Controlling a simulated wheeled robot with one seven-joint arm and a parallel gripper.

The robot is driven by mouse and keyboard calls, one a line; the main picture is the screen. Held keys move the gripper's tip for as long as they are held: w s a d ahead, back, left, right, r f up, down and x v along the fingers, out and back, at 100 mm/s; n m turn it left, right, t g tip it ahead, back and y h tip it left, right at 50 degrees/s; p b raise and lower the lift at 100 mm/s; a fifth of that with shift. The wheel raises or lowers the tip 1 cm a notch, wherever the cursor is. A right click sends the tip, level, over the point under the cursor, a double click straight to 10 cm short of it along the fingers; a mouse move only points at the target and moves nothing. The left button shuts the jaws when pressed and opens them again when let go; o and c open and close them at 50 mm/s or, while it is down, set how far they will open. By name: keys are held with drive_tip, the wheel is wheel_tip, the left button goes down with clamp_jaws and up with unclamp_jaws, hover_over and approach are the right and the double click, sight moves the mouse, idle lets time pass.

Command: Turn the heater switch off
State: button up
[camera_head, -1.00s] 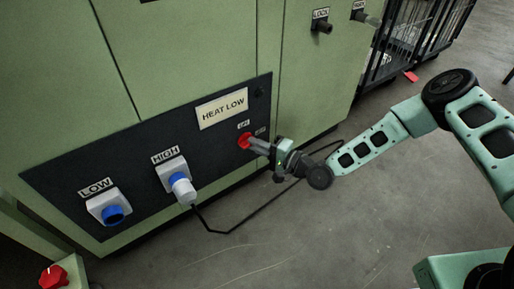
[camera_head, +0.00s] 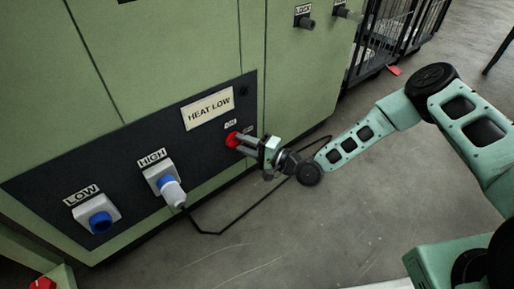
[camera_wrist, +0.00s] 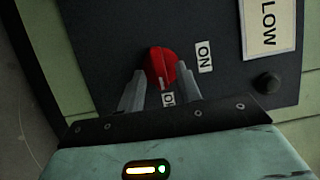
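The red heater switch (camera_head: 233,140) is a rotary knob on the dark panel, beside small ON and OFF labels. In the wrist view the red knob (camera_wrist: 161,67) has its white mark pointing down toward the partly hidden OFF label (camera_wrist: 168,99); the ON label (camera_wrist: 204,56) is to its right. My gripper (camera_wrist: 161,82) is at the knob, one grey finger on each side of its lower part. The fingers are spread, and they look apart from the knob's grip. In the head view my gripper (camera_head: 245,142) reaches the knob from the right.
A blue LOW socket (camera_head: 100,222) and a HIGH socket with a plug (camera_head: 172,192) are to the left. The plug's black cable loops over the floor under my arm. Open floor lies right.

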drive_tip(key=p+v, duration=0.6)
drive_tip(key=v, duration=1.1)
drive_tip(key=shift+s+d, duration=0.15)
drive_tip(key=shift+d, duration=0.05)
drive_tip(key=shift+f, duration=0.1)
